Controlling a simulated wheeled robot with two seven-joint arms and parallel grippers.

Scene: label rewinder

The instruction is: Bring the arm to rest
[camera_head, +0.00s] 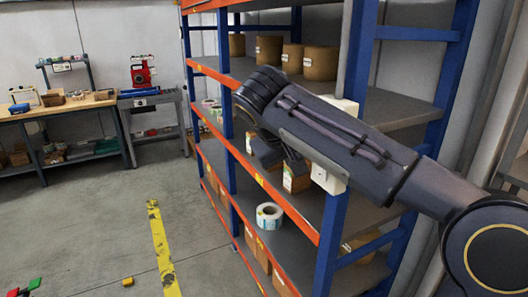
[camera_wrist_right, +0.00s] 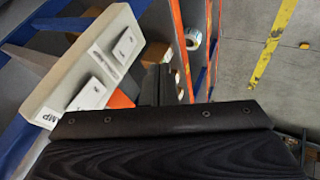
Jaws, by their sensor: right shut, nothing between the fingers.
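My right arm (camera_head: 340,140) reaches in from the right edge of the head view, in front of the shelf rack. My right gripper (camera_head: 284,160) hangs at its end, partly hidden by the wrist. In the right wrist view, the fingers (camera_wrist_right: 157,84) are together with nothing between them. A white boxy panel (camera_wrist_right: 92,62) with pale raised plates is to the left of the fingers; it also shows behind my arm in the head view (camera_head: 328,179). My left gripper is not in view.
The blue and orange rack (camera_head: 228,161) holds brown rolls (camera_head: 321,63), boxes and a white label roll (camera_head: 269,216). A workbench (camera_head: 60,108) and a red machine (camera_head: 141,75) stand at the back left. The floor left of the yellow stripe (camera_head: 160,240) is mostly clear.

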